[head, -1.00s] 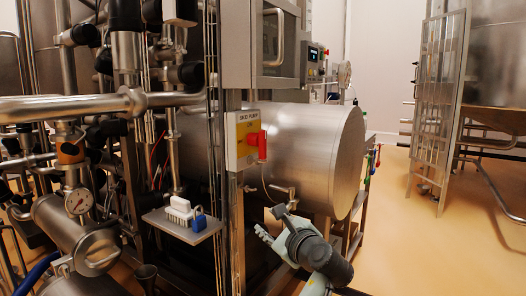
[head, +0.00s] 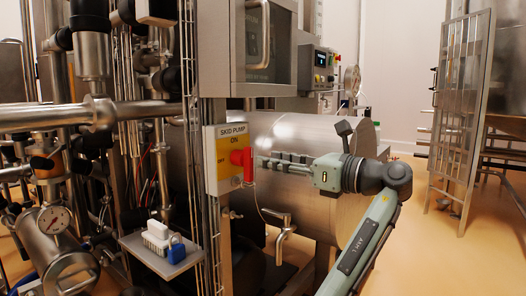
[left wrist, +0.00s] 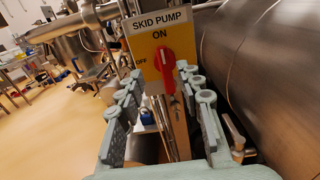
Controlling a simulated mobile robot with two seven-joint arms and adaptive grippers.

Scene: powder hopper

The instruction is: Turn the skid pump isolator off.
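The skid pump isolator (head: 222,165) is a yellow-faced box on an upright post, labelled SKID PUMP, with ON at the top and OFF at the left. Its red handle (head: 247,160) stands roughly upright, in line with ON; it also shows in the left wrist view (left wrist: 165,66). My left gripper (head: 262,161) is level with the handle, just to its right in the head view. In the left wrist view its fingers (left wrist: 162,77) are spread wide, with the handle framed between their tips and nothing held. Contact with the handle is not visible. My right gripper is not in view.
A large steel tank (head: 290,130) lies behind the gripper. A grey cabinet (head: 265,45) hangs above. A small shelf (head: 165,250) carries a blue padlock (head: 176,248) and a white object. A tap (head: 282,225) sits below the gripper. Open floor lies at right.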

